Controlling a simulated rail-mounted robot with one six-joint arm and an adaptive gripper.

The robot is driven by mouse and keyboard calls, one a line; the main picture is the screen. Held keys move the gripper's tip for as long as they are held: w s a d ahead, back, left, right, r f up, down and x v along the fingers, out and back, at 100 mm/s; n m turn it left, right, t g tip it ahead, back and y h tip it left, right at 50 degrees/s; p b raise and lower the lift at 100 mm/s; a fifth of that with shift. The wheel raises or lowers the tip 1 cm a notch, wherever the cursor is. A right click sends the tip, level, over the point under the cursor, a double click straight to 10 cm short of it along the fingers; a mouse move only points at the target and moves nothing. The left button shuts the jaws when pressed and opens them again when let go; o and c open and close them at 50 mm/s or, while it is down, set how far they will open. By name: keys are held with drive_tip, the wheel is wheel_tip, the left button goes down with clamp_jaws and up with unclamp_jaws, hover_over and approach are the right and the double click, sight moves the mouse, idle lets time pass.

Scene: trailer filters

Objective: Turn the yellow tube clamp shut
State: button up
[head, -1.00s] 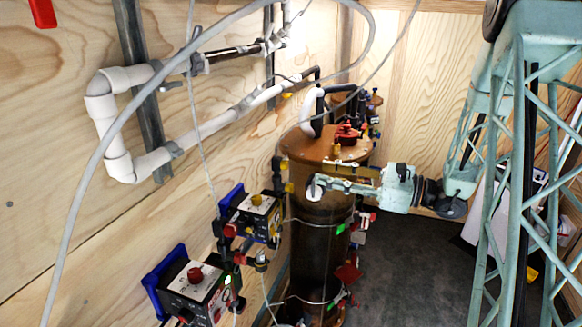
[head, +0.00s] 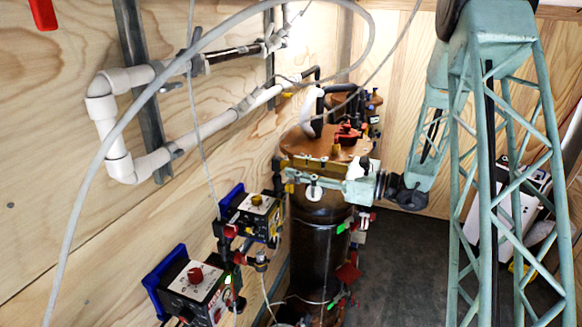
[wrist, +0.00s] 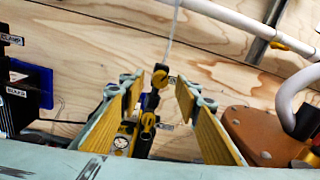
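My gripper (wrist: 160,88) is open in the wrist view, its two yellow-padded fingers spread apart. A small black fitting with a yellow part (wrist: 162,78), apparently the yellow tube clamp, shows in the gap between the fingertips, with a thin pale tube rising above it. I see no finger touching it. In the head view my gripper (head: 318,172) is in front of the brown tank's upper part, pointing left toward the wooden wall. Small yellow and black parts are at its tip, but the clamp is hard to pick out there. Whether the clamp is open or shut cannot be told.
The brown tank (head: 315,245) stands close by my gripper. Two control boxes (head: 258,215) with knobs are mounted along the wall at lower left. White pipes (head: 205,128) run along the wall above, and a loose grey hose (head: 88,180) loops across. Dark floor is open to the right.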

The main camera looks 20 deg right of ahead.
sight(285, 166)
drive_tip(key=shift+x, duration=1.25)
drive_tip(key=shift+c, duration=0.2)
drive_tip(key=c, duration=0.8)
